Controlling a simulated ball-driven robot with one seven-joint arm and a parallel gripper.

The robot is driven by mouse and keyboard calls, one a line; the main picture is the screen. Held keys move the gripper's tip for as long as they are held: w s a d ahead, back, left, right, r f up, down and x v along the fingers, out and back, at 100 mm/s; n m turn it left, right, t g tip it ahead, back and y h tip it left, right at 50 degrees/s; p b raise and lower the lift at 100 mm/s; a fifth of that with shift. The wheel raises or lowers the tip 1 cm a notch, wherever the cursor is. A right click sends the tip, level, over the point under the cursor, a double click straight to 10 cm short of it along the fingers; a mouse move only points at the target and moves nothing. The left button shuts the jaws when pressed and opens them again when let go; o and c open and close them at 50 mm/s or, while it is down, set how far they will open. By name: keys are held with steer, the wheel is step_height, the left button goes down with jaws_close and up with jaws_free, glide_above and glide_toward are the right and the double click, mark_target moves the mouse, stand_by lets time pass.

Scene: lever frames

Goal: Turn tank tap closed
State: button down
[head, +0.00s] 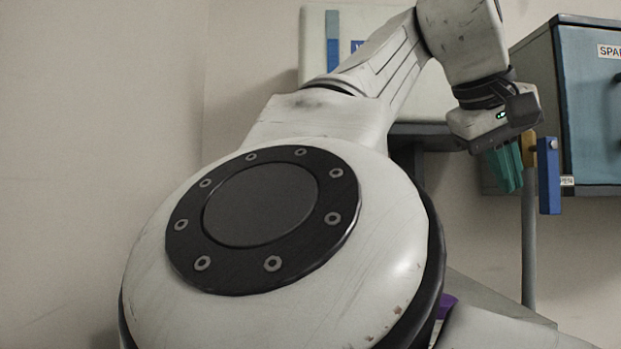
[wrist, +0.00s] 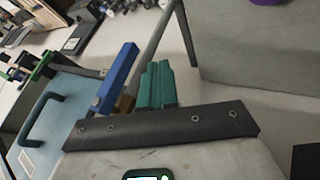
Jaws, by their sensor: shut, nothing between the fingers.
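The tap's blue lever (head: 549,176) hangs straight down, alongside a grey vertical pipe (head: 528,240). Its brass body (head: 529,150) sits at the lever's upper end, on the pipe. A small, partly hidden label (head: 567,181) is beside the lever's lower end. My gripper (head: 509,188) has green fingers, pressed together and empty, pointing down just left of the pipe and lever. In the wrist view the blue lever (wrist: 118,78) lies left of the green fingers (wrist: 157,75), with a visible gap. The brass body (wrist: 125,104) is partly hidden there.
A white tank (head: 312,50) with a blue gauge strip is on the wall behind my arm, largely hidden. A blue-grey cabinet (head: 590,100) with a handle stands close right of the lever. The wall at left is bare. A purple thing (head: 446,304) shows low down.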

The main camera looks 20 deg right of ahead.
mark_target(540, 206)
steer(key=shift+s+d+f+p, duration=0.15)
steer(key=shift+s+d+p, duration=0.1)
steer(key=shift+d, duration=0.8)
steer(key=shift+s+d+f+p, duration=0.15)
steer(key=shift+s+d, duration=0.1)
steer(key=shift+d, duration=0.8)
